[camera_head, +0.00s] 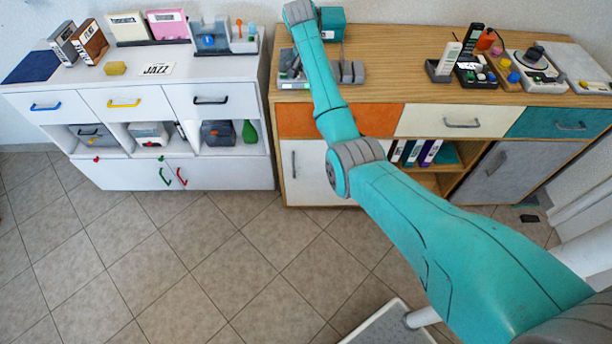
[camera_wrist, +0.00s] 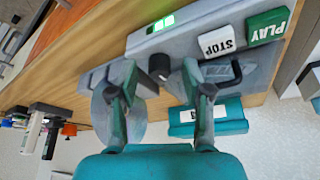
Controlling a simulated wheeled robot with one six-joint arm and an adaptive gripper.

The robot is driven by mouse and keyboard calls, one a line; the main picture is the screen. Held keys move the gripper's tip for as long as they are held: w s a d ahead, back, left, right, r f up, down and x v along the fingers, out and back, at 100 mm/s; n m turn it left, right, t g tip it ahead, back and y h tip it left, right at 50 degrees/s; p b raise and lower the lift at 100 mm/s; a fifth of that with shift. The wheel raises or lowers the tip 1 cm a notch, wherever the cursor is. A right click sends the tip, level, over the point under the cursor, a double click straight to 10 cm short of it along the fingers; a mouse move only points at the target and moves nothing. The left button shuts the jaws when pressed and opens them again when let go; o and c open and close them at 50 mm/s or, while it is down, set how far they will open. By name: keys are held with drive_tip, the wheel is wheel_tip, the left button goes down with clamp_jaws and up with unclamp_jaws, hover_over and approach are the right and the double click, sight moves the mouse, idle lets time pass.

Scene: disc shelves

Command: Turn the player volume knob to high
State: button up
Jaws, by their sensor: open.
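The player (camera_wrist: 215,75) is a grey unit with a white STOP button (camera_wrist: 216,42), a green PLAY button (camera_wrist: 268,26) and a lit green indicator (camera_wrist: 160,24). Its small dark volume knob (camera_wrist: 160,67) shows in the wrist view; I cannot read its setting. My gripper (camera_wrist: 159,72) is open, one finger on each side of the knob, with a visible gap on both sides. I cannot tell how far above the knob the tips are. In the head view the player (camera_head: 322,82) sits on the wooden cabinet top, partly hidden by my arm.
A teal box (camera_head: 332,23) stands behind the player and also shows in the wrist view (camera_wrist: 208,120). Several devices, including a turntable (camera_head: 533,68), stand farther right on the wooden top (camera_head: 395,60). A white cabinet (camera_head: 222,176) stands left, across a narrow gap. The tiled floor in front is mostly clear.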

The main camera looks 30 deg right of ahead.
drive_tip(key=n+t, duration=0.1)
drive_tip(key=n, duration=0.2)
drive_tip(key=shift+s+d+n+y, duration=0.1)
drive_tip(key=shift+s+n+y, duration=0.05)
drive_tip(key=shift+n+y, duration=0.25)
drive_tip(key=n+t+y, duration=0.1)
drive_tip(key=n, duration=0.2)
drive_tip(key=shift+d+n, duration=0.1)
drive_tip(key=shift+n, duration=0.3)
drive_tip(key=v, duration=1)
drive_tip(key=s+a+f+n+t, duration=0.1)
drive_tip(key=s+a+f, duration=0.25)
drive_tip(key=f, duration=0.55)
drive_tip(key=s+a+f+t, duration=0.15)
drive_tip(key=a+f, duration=0.25)
drive_tip(key=f, duration=0.5)
drive_tip(key=s+a+f+n+t, duration=0.1)
drive_tip(key=s+a+f+t, duration=0.1)
drive_tip(key=s+a+f, duration=0.6)
drive_tip(key=shift+s+a+f, duration=0.2)
drive_tip(key=shift+s+f, duration=1.45)
drive_tip(key=shift+s, duration=0.4)
